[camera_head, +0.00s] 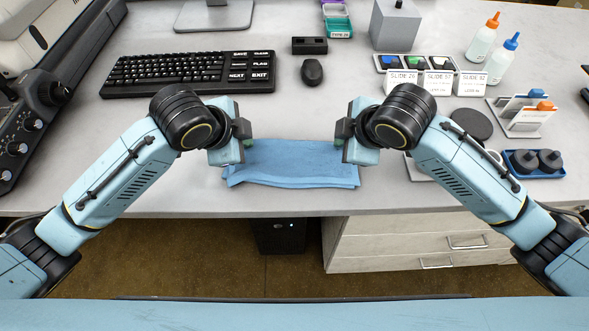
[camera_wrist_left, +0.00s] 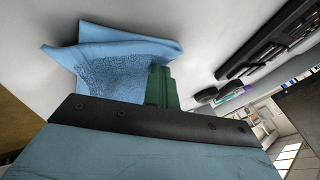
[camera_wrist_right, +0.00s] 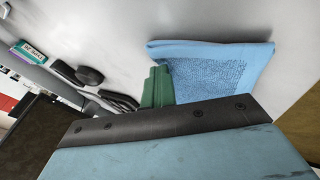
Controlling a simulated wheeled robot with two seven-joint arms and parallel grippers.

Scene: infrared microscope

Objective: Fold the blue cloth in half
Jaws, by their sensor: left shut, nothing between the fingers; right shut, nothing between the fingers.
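The blue cloth (camera_head: 291,164) lies on the desk between my two grippers, near the front edge. It is a wide, short strip with layered edges along its front, so it looks doubled over. It also shows in the left wrist view (camera_wrist_left: 115,62) and the right wrist view (camera_wrist_right: 215,65). My left gripper (camera_head: 247,143) is shut and empty at the cloth's left back corner. My right gripper (camera_head: 340,143) is shut and empty at its right back corner. Whether the green fingertips touch the cloth is unclear.
A black keyboard (camera_head: 190,73) and a mouse (camera_head: 312,72) lie behind the cloth. Slide holders (camera_head: 438,82), two dropper bottles (camera_head: 492,50) and a blue tray (camera_head: 534,171) stand at the right. Microscope controls (camera_head: 22,130) are at the far left. The desk's front edge is close to the cloth.

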